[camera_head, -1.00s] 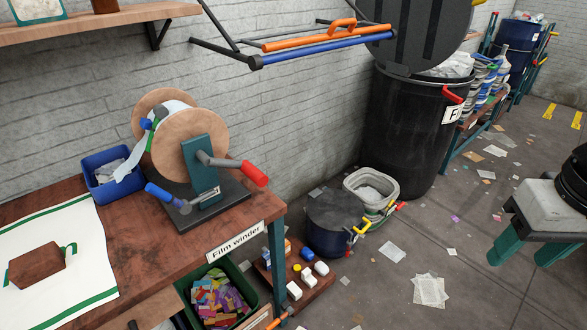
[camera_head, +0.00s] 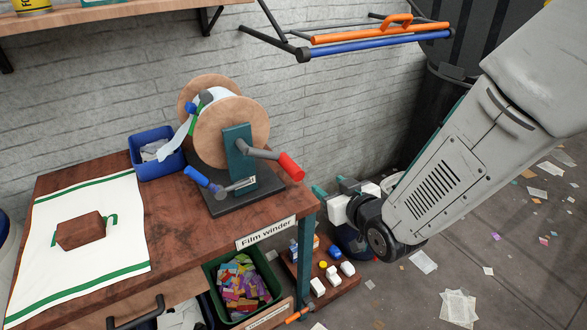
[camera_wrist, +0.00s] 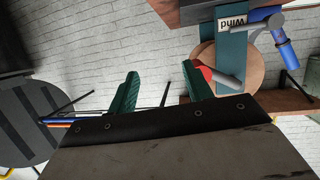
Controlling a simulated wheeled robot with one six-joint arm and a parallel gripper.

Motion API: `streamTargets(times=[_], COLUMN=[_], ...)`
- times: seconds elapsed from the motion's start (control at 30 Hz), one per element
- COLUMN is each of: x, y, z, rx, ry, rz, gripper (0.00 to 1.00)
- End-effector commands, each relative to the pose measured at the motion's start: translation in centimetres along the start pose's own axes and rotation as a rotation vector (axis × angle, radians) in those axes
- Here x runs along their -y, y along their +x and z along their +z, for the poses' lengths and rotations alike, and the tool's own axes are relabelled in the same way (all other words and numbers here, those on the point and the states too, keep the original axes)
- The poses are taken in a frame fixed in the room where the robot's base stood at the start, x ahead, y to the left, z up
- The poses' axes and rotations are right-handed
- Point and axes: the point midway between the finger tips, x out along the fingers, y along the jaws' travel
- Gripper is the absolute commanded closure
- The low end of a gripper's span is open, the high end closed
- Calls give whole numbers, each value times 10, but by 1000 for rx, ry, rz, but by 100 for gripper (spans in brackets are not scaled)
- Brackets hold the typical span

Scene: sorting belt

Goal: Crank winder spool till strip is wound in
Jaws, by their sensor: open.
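The film winder has a wooden-flanged spool (camera_head: 231,134) on a teal post (camera_head: 240,158) and dark base. A white strip (camera_head: 179,134) hangs from the spool at its left. The crank's red handle (camera_head: 290,167) points to the lower right; a blue-handled lever (camera_head: 198,177) sits in front of the base. My gripper (camera_head: 332,188) is right of the crank, apart from it. In the wrist view my gripper (camera_wrist: 161,77) is open and empty; the red handle (camera_wrist: 205,74) shows partly hidden beside its right finger. The strip's far end is unclear.
A blue bin (camera_head: 152,168) stands left of the spool on the brown bench (camera_head: 190,243). An orange-and-blue bar rack (camera_head: 380,36) juts from the wall above. A green crate (camera_head: 218,300) is below.

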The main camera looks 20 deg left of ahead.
Motion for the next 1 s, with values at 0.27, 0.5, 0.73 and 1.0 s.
streamTargets(times=[0.27,0.5,0.73,1.0], x=[49,54,56,59], y=[9,17,52,78], z=[-8,-20,-32,-41], rx=[-260,-325,-324,-323], ry=[-11,-9,-10,-9], rz=[-94,-101,-100,-98], gripper=[50,50,50,50])
